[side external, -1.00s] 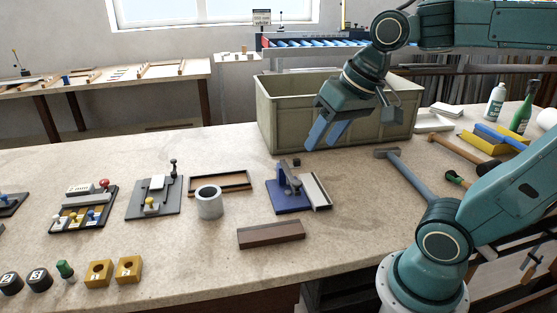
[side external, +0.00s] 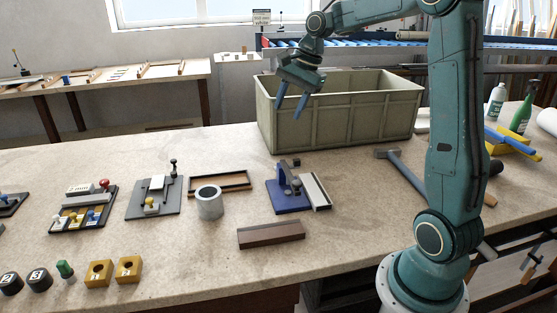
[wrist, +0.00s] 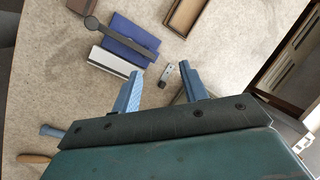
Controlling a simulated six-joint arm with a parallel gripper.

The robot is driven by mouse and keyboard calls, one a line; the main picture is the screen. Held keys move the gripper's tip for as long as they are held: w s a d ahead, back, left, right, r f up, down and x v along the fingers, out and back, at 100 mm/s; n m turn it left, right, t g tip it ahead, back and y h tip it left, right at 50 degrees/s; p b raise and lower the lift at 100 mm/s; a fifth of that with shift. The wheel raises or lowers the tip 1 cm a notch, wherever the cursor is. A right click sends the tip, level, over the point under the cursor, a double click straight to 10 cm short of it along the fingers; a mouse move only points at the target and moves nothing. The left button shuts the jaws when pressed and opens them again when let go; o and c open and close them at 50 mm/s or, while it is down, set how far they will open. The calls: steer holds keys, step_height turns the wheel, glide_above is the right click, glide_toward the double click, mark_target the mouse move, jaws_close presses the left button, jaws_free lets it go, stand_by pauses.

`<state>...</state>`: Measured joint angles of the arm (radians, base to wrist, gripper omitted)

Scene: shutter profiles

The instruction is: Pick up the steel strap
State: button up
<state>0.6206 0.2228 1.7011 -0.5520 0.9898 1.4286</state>
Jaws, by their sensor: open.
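A small grey metal piece (wrist: 167,77) with a dark end lies on the bench by the end of the blue fixture (wrist: 122,34); it looks like the steel strap, but I cannot be sure. In the side view, a small dark piece (side external: 296,162) shows at the same spot behind the blue fixture (side external: 289,203). A grey bar (wrist: 125,38) with a round end crosses the fixture in the wrist view. My gripper (side external: 289,112) is open and empty, high above the bench in front of the bin. In the wrist view its fingers (wrist: 160,72) appear on either side of the small piece.
A pale channel profile (side external: 317,191) lies against the fixture. A brown block (side external: 271,235), a grey cup (side external: 209,202) and a wooden tray (side external: 220,181) are nearby. A large green-grey bin (side external: 365,120) stands behind; a hammer (side external: 405,175) lies to the right.

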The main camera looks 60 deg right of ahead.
steer(key=d+f+m, duration=0.4)
steer(key=d+f, duration=0.1)
steer(key=d, duration=0.3)
steer(key=d+f+m+y, duration=0.1)
steer(key=d+f+m, duration=0.4)
steer(key=d, duration=0.4)
steer(key=shift+w+d+f, duration=0.25)
steer(key=shift+d+f, duration=0.05)
steer(key=shift+f, duration=0.35)
steer(key=shift+f, duration=0.1)
glide_above(297, 160)
steer(key=s+d, duration=0.2)
steer(key=shift+w+f, duration=0.15)
steer(key=shift+f, duration=1.8)
steer(key=shift+w+f, duration=0.1)
steer(key=shift+f, duration=1.8)
steer(key=shift+x, duration=2.6)
steer(key=shift+s+a, duration=0.1)
steer(key=shift+a, duration=0.1)
